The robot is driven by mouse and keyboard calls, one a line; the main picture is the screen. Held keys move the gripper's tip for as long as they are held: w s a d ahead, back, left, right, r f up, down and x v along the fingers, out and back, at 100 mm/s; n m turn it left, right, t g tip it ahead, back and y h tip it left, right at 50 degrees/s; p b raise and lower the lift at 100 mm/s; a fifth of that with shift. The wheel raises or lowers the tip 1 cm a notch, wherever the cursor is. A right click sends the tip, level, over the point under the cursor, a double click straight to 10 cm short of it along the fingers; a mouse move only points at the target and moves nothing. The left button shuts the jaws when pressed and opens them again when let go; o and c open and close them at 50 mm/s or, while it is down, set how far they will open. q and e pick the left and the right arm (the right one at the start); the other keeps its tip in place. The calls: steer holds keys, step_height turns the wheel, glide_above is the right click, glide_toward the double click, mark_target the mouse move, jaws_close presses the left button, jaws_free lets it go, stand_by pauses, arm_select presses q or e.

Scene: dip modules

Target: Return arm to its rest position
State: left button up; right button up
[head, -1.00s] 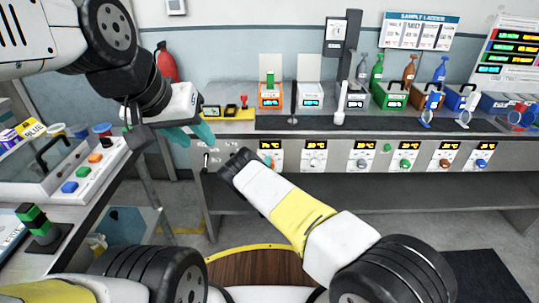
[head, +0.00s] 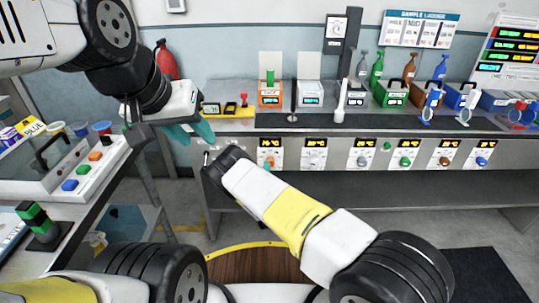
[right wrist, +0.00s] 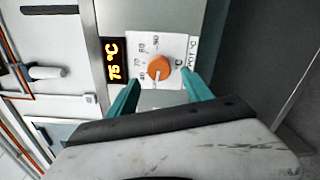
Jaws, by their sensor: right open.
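My left gripper (head: 192,132) hangs at the left in the head view, in front of the bench's left end. Its teal fingers are seen edge-on, so the gap between them is unclear. My right arm (head: 285,208) reaches from the lower right toward the bench front, and its hand is mostly hidden behind the forearm end. In the right wrist view my right gripper (right wrist: 160,92) is open and empty. Its teal fingers point at an orange knob (right wrist: 159,66), one on each side of it in the picture. Whether they touch the panel cannot be told. The display (right wrist: 115,61) beside the knob reads 75 °C.
The bench front carries a row of knob panels, including a green knob (head: 405,161) and a blue knob (head: 481,161). Coloured modules such as the orange one (head: 270,94) stand on top. A button box (head: 95,170) sits on the left table. Floor below the bench is clear.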

steer(key=shift+s, duration=1.05)
steer(key=shift+w, duration=0.1)
